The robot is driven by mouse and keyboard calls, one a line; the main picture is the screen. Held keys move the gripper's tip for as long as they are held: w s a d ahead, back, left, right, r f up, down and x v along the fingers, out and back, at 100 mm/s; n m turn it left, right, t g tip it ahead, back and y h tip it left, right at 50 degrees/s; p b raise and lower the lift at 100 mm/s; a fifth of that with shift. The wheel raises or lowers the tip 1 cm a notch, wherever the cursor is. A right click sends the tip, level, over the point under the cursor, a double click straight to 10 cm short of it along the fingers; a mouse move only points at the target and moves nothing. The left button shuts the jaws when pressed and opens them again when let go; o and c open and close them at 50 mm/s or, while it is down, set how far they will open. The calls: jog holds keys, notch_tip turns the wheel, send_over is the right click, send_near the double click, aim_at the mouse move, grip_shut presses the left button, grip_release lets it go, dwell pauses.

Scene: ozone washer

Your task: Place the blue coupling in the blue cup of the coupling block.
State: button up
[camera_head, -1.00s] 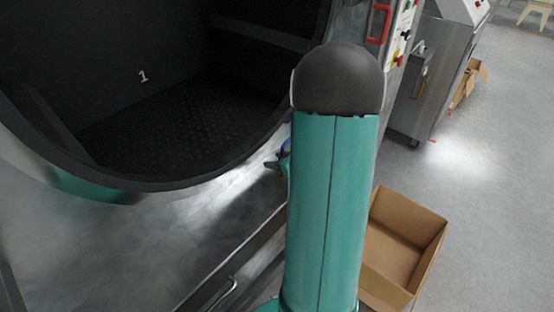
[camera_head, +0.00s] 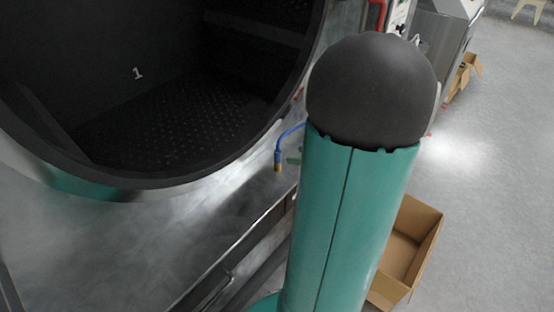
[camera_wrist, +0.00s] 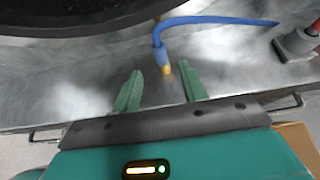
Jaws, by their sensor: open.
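The blue coupling (camera_wrist: 161,57) is a blue hose end with a brass-coloured tip. In the wrist view it lies between and just past my gripper's fingertips, with a gap on each side. My gripper (camera_wrist: 160,72) has two green fingers spread apart and empty. In the head view the coupling (camera_head: 278,160) hangs tip down on its blue hose below the drum rim, left of my arm. A small green piece beside it looks like a fingertip of mine. A grey block (camera_wrist: 298,43) with an orange-red part stands at the right in the wrist view; I cannot make out a blue cup.
The washer's big round opening (camera_head: 150,183) fills the left of the head view. A metal ledge with a rail (camera_head: 240,250) runs below it. An open cardboard box (camera_head: 405,250) stands on the floor right of my arm. Open floor lies further right.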

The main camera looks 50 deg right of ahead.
jog(key=w+a+r+n+g+y, duration=0.2)
jog(key=a+r+n+g, duration=0.1)
jog(key=a+n, duration=0.65)
jog(key=w+a+r+n+g+y, duration=0.15)
jog(key=a+r+n, duration=0.4)
jog(key=a, duration=0.75)
jog(key=s+a+r+n+g+h, duration=0.1)
jog(key=s+a+r+n+h, duration=0.1)
jog(key=a+n, duration=0.3)
jog(key=s+a+r+n+g+h, duration=0.1)
jog(key=s+a+n, duration=0.4)
jog(key=n, duration=0.9)
jog(key=shift+a+r+h, duration=0.5)
jog(key=shift+h, duration=0.05)
jog(key=shift+o, duration=0.5)
jog(key=shift+s+r+n, duration=0.15)
jog(key=shift+r+n, duration=0.05)
jog(key=shift+n, duration=0.3)
